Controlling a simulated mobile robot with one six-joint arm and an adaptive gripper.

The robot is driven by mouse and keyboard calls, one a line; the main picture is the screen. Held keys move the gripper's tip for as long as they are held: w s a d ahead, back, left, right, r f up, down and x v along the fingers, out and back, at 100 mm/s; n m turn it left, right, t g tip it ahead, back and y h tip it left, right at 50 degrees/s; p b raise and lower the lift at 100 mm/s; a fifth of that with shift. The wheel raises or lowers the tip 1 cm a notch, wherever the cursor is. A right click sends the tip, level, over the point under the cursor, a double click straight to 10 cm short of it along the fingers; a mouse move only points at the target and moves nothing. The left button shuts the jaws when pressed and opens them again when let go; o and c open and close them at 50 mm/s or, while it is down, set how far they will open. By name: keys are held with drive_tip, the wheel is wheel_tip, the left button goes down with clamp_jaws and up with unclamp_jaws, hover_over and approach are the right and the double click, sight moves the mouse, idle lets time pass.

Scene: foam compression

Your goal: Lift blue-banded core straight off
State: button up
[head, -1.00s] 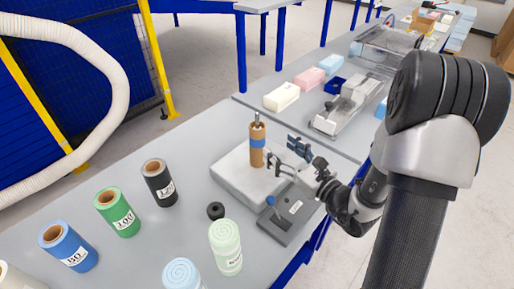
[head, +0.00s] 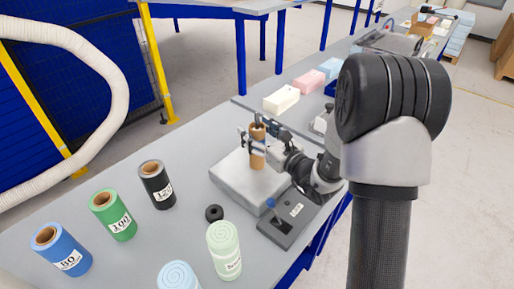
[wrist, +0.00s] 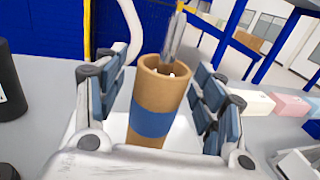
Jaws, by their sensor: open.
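The blue-banded core (head: 257,158) is a brown cardboard tube standing upright on a light grey block (head: 232,182). In the wrist view the core (wrist: 158,100) shows its blue band, and a metal rod (wrist: 174,40) sticks up from its open top. My gripper (head: 258,146) is at the core's upper part, around its band. In the wrist view its fingers stand on both sides of the core, with a visible gap at each side. The gripper is open. The core's far side is hidden.
A grey plate with a blue-knobbed lever (head: 271,203) sits in front of the block. A black ring (head: 214,213), a pale green foam roll (head: 224,250) and black, green and blue rolls stand nearby. Coloured foam blocks (head: 281,100) lie behind.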

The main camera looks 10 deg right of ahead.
drive_tip(key=shift+c, duration=0.2)
drive_tip(key=c, duration=1.1)
drive_tip(key=shift+r, duration=0.15)
